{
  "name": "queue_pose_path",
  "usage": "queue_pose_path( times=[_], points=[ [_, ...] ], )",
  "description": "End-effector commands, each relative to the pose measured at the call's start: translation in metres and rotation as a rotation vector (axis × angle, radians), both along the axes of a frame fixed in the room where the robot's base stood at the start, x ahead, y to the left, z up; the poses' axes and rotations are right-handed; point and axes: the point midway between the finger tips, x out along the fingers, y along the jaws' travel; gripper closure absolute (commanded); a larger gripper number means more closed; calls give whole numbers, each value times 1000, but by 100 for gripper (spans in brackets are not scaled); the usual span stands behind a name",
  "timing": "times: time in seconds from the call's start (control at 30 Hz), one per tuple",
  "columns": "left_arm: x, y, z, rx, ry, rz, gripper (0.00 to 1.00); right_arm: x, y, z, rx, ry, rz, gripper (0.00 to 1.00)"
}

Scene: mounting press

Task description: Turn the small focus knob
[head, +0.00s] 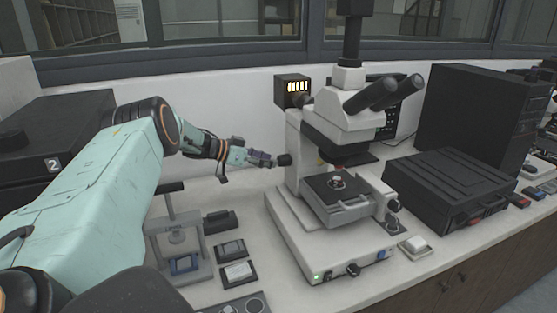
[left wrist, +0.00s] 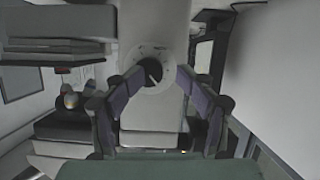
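The white microscope (head: 300,208) stands on the bench. A dark round knob (head: 284,159) sticks out of its left side, and more dark knobs (head: 392,205) are on its right side. My left gripper (head: 272,161) is just left of the left-side knob; whether it touches cannot be told. In the left wrist view my left gripper (left wrist: 160,77) has its two fingers spread. A pale round disc (left wrist: 150,68) with a small dark mark at its middle shows between and beyond the fingertips. I cannot tell which knob this disc belongs to. My right gripper is out of view.
A small clamp stand (head: 180,235) and several small dark boxes (head: 231,249) lie left of the microscope, below my left arm. A black case (head: 450,185) and a tall black box (head: 480,115) stand to its right. A wall is close behind.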

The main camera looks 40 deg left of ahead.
Motion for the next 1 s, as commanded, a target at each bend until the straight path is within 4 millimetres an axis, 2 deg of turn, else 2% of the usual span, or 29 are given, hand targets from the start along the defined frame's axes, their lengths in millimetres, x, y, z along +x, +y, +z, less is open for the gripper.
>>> queue_pose_path(
  times=[1.0],
  points=[
    [-37,42,-2,0,0,0,42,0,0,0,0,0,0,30]
  ],
)
